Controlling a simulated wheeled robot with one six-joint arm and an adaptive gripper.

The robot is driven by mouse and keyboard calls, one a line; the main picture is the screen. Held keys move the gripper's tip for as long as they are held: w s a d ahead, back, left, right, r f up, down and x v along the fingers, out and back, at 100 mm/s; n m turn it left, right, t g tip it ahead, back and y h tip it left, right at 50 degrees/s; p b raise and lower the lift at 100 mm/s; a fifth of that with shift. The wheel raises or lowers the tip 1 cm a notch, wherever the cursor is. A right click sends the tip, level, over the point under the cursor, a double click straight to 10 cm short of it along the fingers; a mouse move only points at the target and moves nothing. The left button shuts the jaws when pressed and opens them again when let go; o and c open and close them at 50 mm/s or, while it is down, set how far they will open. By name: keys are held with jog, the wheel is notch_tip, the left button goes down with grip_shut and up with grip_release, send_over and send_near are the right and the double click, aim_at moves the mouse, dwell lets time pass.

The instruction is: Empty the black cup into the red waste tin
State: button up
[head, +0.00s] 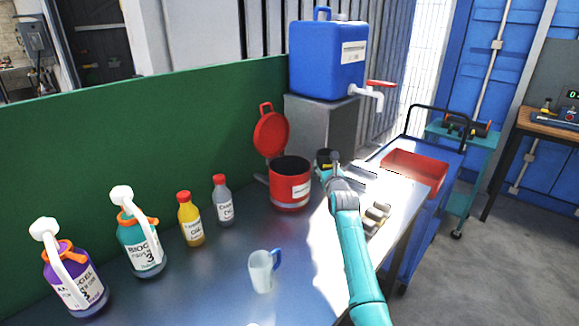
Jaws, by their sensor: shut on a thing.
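The red waste tin (287,196) stands on the metal bench with a white label on its side. Its red lid (271,134) is swung up open behind it, and the inside looks dark. My gripper (333,163) is just right of the tin, at about rim height. It is shut on the black cup (323,157), which shows as a small dark shape at the gripper's left. The cup looks roughly upright, beside the tin's rim rather than over its mouth. The gripper partly hides the cup, and its contents cannot be seen.
A pale jug (261,272) with a blue handle stands on the bench in front. Yellow (190,220) and grey (223,202) bottles and two pump bottles line the left. A blue water container (327,60) sits on a grey cabinet behind. A red tray (414,170) is at right.

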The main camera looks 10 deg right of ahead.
aim_at(327, 159)
jog(key=r, duration=0.1)
jog(key=r+n, duration=0.1)
jog(key=r, duration=0.1)
jog(key=shift+a+r, duration=0.35)
jog(key=shift+r, duration=0.05)
jog(key=shift+w+a+r+n, duration=0.2)
jog(key=shift+a+n, duration=0.2)
jog(key=shift+n, duration=0.6)
jog(key=n, duration=0.2)
jog(key=a+n+g, duration=0.1)
jog(key=n, duration=0.2)
jog(key=a+r+n+h, duration=0.1)
jog(key=n, duration=0.2)
jog(key=shift+w+r, duration=0.1)
jog(key=shift+w, duration=0.1)
jog(key=shift+a+r+n, duration=0.1)
jog(key=shift+r+n, duration=0.3)
jog(key=shift+n, duration=0.3)
jog(key=shift+w+a+f+n+h, duration=0.15)
jog(key=shift+a+f+n+h, duration=0.15)
jog(key=shift+a+n, duration=0.25)
jog(key=shift+w+a, duration=0.1)
jog(key=shift+a, duration=0.2)
jog(key=shift+r+n+p, duration=0.3)
jog(key=shift+r+n, duration=0.05)
jog(key=shift+n, duration=0.6)
